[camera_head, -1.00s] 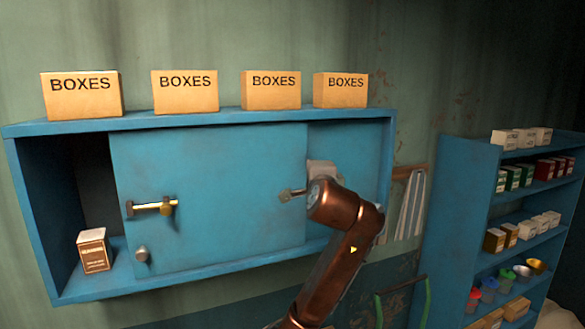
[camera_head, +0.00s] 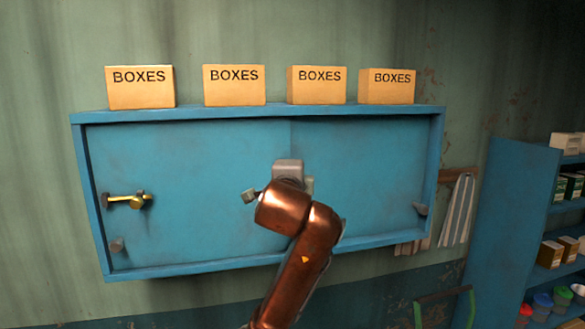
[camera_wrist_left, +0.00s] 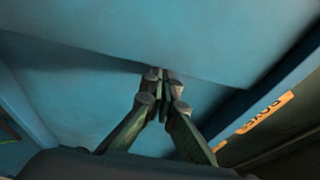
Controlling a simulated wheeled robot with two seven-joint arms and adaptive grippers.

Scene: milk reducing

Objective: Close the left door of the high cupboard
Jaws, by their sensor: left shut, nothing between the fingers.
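The blue high cupboard (camera_head: 435,150) hangs on the wall in the head view. Its left sliding door (camera_head: 190,165) covers the left half, with its left edge at the cupboard's left side and no dark gap showing. The door carries a brass handle (camera_head: 128,201). The right door (camera_head: 365,170) covers the right half. My left arm reaches up to the seam between the doors and hides part of it. In the left wrist view my left gripper (camera_wrist_left: 162,82) is shut and empty, its fingertips at the left door's edge. My right gripper is not in view.
Several boxes marked BOXES (camera_head: 235,86) stand on top of the cupboard. A blue shelf unit (camera_head: 510,220) with small goods stands at the right. A green-framed object (camera_head: 445,295) is at the lower right.

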